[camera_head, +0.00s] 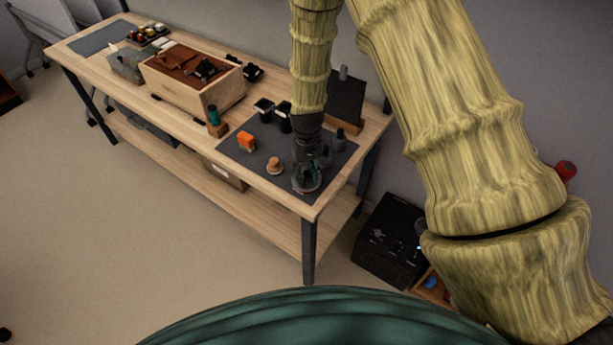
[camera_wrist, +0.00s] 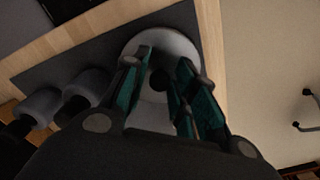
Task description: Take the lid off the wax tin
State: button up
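A round pale-grey tin, which looks like the wax tin (camera_wrist: 184,47), sits near the corner of the dark mat (camera_wrist: 70,62). A small dark knob (camera_wrist: 158,79) shows at its middle, apparently on the lid. My gripper (camera_wrist: 167,68) is over the tin from above, its teal fingers apart on either side of the knob. I see no clear contact with the knob. In the head view my gripper (camera_head: 307,172) points down at the tin (camera_head: 306,187), which it mostly hides. The seam between lid and tin cannot be made out.
On the workbench, an orange block (camera_head: 246,141) and a wooden knobbed piece (camera_head: 274,165) lie left of my gripper. Dark containers (camera_head: 263,108) and a dark upright panel (camera_head: 346,98) stand behind. A large wooden box (camera_head: 190,84) is farther left. The bench's front edge is close.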

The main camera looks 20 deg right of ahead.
grip_shut()
jog(key=shift+r, duration=0.2)
